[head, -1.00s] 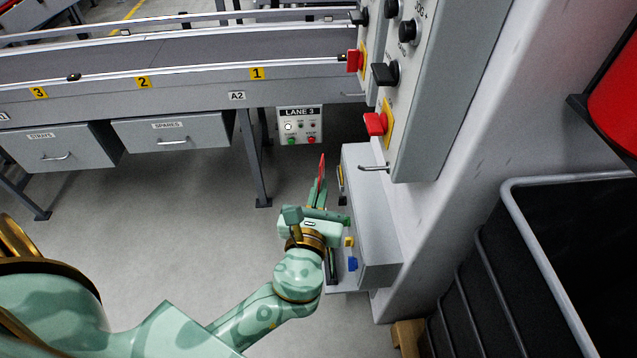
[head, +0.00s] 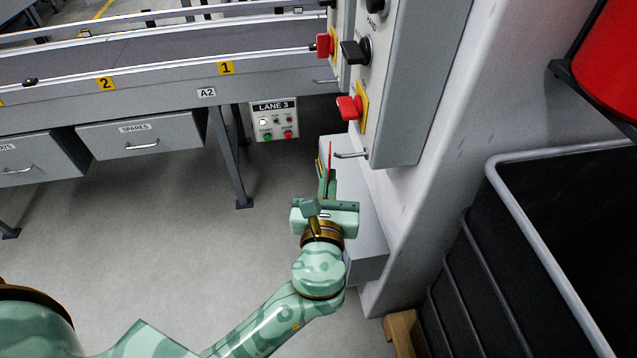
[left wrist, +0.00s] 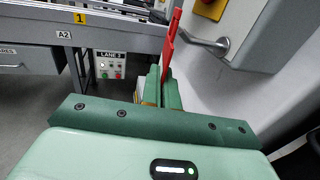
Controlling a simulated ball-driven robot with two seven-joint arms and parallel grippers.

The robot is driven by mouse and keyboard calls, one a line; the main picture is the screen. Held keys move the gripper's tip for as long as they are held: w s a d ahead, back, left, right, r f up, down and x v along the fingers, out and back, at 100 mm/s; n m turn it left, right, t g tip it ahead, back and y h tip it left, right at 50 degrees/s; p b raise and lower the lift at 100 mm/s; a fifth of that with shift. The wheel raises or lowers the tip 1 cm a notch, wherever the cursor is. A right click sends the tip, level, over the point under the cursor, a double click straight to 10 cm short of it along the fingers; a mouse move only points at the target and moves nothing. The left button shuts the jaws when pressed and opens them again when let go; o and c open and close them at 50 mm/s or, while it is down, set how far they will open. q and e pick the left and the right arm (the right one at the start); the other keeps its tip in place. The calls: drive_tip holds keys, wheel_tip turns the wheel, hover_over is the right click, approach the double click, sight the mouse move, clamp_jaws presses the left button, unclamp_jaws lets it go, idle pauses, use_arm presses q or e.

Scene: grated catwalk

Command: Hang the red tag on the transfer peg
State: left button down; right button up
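My left gripper (head: 327,186) is shut on the red tag (head: 330,156), which stands up edge-on from the fingertips. In the left wrist view the tag (left wrist: 169,48) rises, slightly tilted, from between the green fingers (left wrist: 163,88). The metal peg (head: 351,155) sticks out leftward from the lower part of the grey control cabinet. It also shows in the left wrist view (left wrist: 208,42), right of the tag. The tag appears just left of the peg's tip with a small gap; the depth between them is unclear. My right gripper is not in view.
A grey box (head: 365,225) juts out below the peg, partly behind my gripper. Red switches (head: 349,107) sit above the peg on the cabinet. A conveyor (head: 180,75) with drawers is at the back left. A black bin (head: 500,250) stands right. Floor at left is clear.

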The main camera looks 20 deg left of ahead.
use_arm(q)
drive_tip(key=w+d, duration=0.1)
drive_tip(key=w+d+f+b, duration=0.1)
drive_tip(key=d, duration=0.1)
drive_tip(key=shift+w+d, duration=0.15)
idle(0.9)
drive_tip(key=c, duration=1.6)
unclamp_jaws()
